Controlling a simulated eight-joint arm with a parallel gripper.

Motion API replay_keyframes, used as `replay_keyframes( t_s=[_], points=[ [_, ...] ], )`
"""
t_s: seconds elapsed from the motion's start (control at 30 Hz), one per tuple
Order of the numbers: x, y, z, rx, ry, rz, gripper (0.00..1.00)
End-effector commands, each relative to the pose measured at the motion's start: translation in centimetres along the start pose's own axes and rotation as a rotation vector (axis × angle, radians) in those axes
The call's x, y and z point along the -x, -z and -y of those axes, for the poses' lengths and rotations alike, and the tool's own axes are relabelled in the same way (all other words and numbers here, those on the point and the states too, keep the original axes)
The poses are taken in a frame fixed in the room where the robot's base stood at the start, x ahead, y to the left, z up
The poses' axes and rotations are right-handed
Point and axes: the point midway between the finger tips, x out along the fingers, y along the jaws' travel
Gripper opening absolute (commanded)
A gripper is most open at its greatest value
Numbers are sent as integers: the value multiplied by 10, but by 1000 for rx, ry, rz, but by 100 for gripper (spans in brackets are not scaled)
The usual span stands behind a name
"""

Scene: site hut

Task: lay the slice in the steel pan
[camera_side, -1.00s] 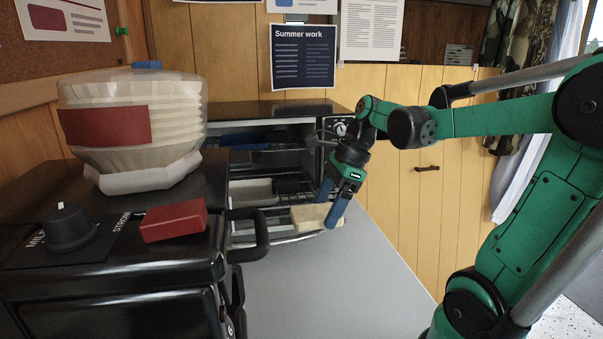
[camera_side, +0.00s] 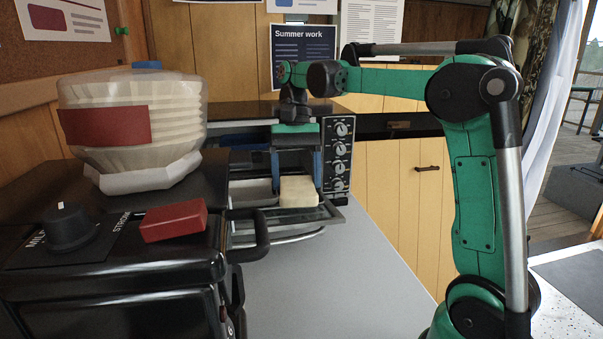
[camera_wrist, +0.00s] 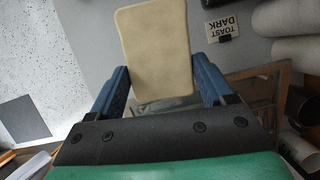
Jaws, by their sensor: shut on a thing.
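The slice (camera_side: 299,192) is a pale, cream-coloured flat piece with rounded corners. My gripper (camera_side: 297,177) is shut on it, one blue finger on each side, and holds it over the lowered glass door at the front of the open oven. The slice (camera_wrist: 155,45) sticks out beyond the fingertips of my gripper (camera_wrist: 162,82) in the wrist view. A light grey metal pan (camera_side: 247,193), which seems to be the steel pan, sits low inside the oven, left of the slice. My gripper and the slice hide part of the oven's inside.
The oven (camera_side: 340,160) has knobs on its right side and a lowered door (camera_side: 322,214). A black appliance (camera_side: 120,280) with a handle stands front left, bearing a red block (camera_side: 174,220) and stacked filters (camera_side: 135,120). The grey worktop (camera_side: 330,280) in front is clear.

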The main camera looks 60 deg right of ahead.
Motion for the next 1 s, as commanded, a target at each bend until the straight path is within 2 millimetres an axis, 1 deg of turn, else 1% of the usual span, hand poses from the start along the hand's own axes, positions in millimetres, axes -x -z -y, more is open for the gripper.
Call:
replay_keyframes(
  t_s=[0.03, 0.1, 0.2, 0.3, 0.4, 0.53, 1.0],
  points=[
    [-4, 3, 10, 146, -63, 1, 23],
    [-8, 6, 19, 335, -142, 0, 23],
    [-14, 9, 30, 556, -233, -2, 23],
    [-19, 11, 38, 710, -296, -3, 23],
    [-22, 12, 42, 799, -331, -6, 23],
    [-23, 13, 44, 838, -346, -6, 23],
    [-23, 13, 44, 838, -343, -10, 23]
  ],
)
